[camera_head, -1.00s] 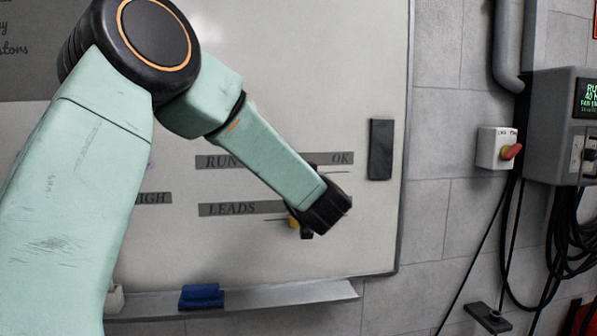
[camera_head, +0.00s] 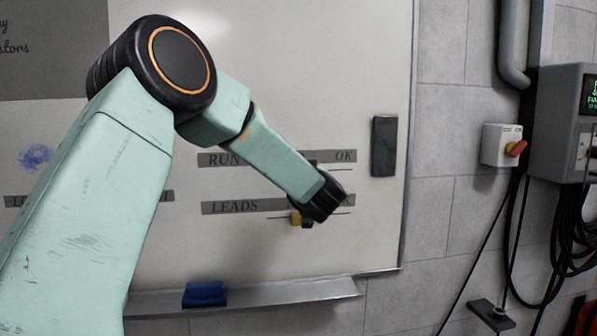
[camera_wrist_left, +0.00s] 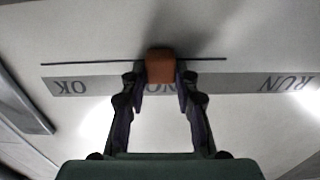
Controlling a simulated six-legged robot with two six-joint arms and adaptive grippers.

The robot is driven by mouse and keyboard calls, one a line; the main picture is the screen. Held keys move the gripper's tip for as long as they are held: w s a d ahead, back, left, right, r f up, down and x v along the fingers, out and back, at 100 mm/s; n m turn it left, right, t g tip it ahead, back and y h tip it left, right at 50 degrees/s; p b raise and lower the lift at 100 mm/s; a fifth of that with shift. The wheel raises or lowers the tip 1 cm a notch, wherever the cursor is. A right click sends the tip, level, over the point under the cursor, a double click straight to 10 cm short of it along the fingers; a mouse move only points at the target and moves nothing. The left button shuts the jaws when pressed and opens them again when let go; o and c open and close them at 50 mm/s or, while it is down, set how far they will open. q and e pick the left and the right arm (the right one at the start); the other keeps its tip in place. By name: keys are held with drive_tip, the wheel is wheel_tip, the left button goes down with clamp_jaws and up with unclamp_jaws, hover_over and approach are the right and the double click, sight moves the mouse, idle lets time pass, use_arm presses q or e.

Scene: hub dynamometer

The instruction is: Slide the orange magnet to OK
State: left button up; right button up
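The orange magnet (camera_wrist_left: 160,66) is on the whiteboard in the left wrist view, over the thin slide line and the middle of the grey label strip (camera_wrist_left: 222,83). The strip reads upside down there, with OK (camera_wrist_left: 70,87) at the left and RUN at the right. My left gripper's fingertips (camera_wrist_left: 161,76) flank the magnet closely and look shut on it. In the head view my left gripper (camera_head: 318,200) is at the board below the OK label (camera_head: 344,156) and hides the magnet. My right gripper is not in view.
A yellow magnet (camera_head: 296,218) sits close below my left gripper by the LEADS strip (camera_head: 234,207). A black block (camera_head: 384,146) is on the board right of OK. The tray (camera_head: 270,294) below holds a blue eraser (camera_head: 205,293). A red-knobbed switch box (camera_head: 502,146) is on the wall.

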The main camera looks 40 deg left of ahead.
use_arm(q)
drive_tip(key=shift+s+r, duration=0.1)
drive_tip(key=shift+c, duration=0.6)
clamp_jaws()
